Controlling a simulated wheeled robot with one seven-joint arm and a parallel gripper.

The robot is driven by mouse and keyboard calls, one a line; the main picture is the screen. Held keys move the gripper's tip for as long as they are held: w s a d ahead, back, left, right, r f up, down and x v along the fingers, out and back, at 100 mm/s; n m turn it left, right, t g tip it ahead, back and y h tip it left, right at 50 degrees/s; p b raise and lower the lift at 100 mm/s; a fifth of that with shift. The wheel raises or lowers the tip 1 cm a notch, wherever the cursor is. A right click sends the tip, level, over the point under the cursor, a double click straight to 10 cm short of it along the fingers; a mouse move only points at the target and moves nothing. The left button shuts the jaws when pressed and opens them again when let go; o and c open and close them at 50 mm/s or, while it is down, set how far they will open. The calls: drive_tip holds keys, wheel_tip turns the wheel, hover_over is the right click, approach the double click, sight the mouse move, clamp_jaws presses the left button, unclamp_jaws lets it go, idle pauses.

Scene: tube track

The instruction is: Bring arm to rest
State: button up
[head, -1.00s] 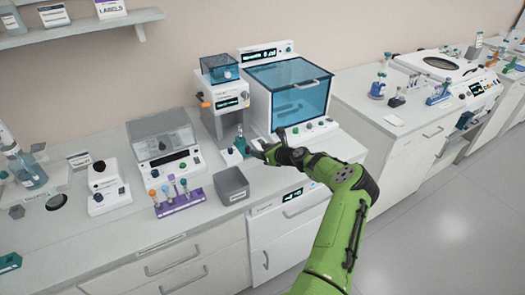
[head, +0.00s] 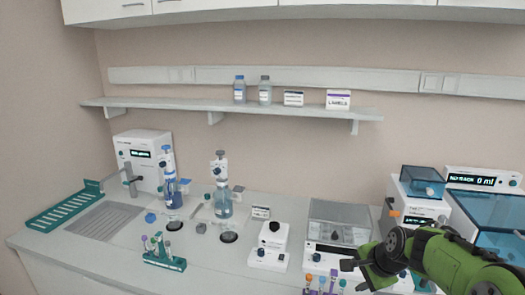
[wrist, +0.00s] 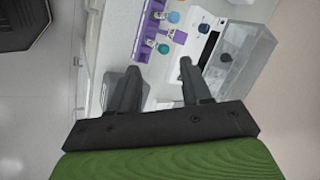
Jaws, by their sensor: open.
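My gripper (wrist: 158,88) is open in the wrist view, its two dark fingers apart with nothing between them. In the head view my green arm comes in from the lower right, and the gripper (head: 352,275) is above the right part of the counter, in front of the clear-lidded device. In the wrist view the purple tube rack (wrist: 160,30) and the clear-lidded device (wrist: 245,60) lie beyond the fingertips. In the head view the rack's colored tubes (head: 322,282) show at the bottom edge, left of the gripper.
A teal tube rack (head: 165,262), bottle-top dispensers (head: 222,200) and a small white device (head: 268,248) stand on the counter to the left. A machine with a blue window (head: 490,225) is at the right. A shelf (head: 230,107) runs along the wall.

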drive_tip(key=s+a+r+n+h, duration=0.1)
drive_tip(key=s+a+r+n, duration=0.3)
drive_tip(key=s, duration=0.3)
drive_tip(key=s+a+r+n+h, duration=0.1)
drive_tip(key=s+a+r+n, duration=0.25)
drive_tip(key=s, duration=0.35)
drive_tip(key=s+a+n, duration=0.2)
drive_tip(key=s+n, duration=0.5)
drive_tip(key=s, duration=0.8)
drive_tip(key=shift+a+f, duration=0.15)
drive_tip(key=shift+a, duration=0.05)
